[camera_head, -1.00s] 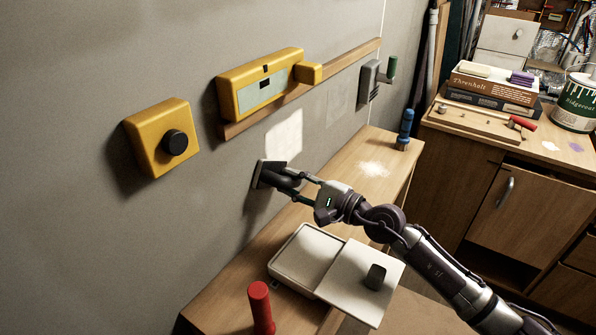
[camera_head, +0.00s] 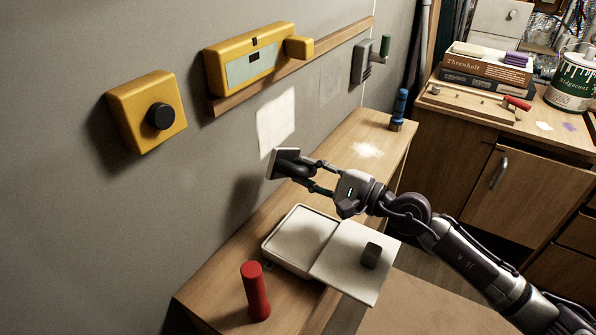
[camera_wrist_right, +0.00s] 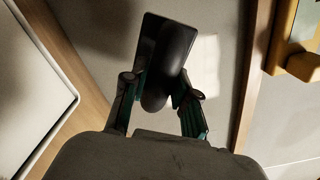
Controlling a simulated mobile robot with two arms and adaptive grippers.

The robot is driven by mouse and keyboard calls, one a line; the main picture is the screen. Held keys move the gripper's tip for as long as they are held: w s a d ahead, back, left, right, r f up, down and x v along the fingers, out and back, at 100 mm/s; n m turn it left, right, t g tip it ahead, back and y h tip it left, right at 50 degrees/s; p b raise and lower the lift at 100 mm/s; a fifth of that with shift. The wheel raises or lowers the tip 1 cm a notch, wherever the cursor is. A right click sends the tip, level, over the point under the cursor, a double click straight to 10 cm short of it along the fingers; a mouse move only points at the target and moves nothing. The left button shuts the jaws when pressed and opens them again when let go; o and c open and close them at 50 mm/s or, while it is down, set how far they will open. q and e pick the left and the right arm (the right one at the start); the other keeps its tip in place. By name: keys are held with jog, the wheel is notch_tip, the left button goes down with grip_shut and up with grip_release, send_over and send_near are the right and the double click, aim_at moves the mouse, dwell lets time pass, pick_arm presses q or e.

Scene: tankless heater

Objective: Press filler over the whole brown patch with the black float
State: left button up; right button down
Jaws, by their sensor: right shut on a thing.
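My right gripper (camera_head: 312,178) is shut on the black float (camera_head: 287,163). The float is held by its thick handle, with its flat plate turned toward the wall. It appears a little off the wall, just below a pale, near-white rectangular patch (camera_head: 276,122). No brown shows on that patch. In the right wrist view, the float (camera_wrist_right: 165,60) sits between the fingers and the pale patch (camera_wrist_right: 206,62) shows partly behind it. An open white tub (camera_head: 268,243) stands on the bench below, with its square lid (camera_head: 340,280) beside it. My left gripper is not in view.

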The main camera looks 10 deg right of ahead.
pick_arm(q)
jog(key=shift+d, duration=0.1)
pick_arm(e)
jog(key=shift+s+d, duration=0.1)
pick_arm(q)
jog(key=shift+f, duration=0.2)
pick_arm(e)
jog(key=shift+s+d+f+b, duration=0.15)
jog(key=shift+s+d+b, duration=0.3)
jog(key=shift+d+b, duration=0.1)
jog(key=shift+s+d+b, duration=0.45)
jog(key=shift+s, duration=0.1)
jog(key=shift+r, duration=0.2)
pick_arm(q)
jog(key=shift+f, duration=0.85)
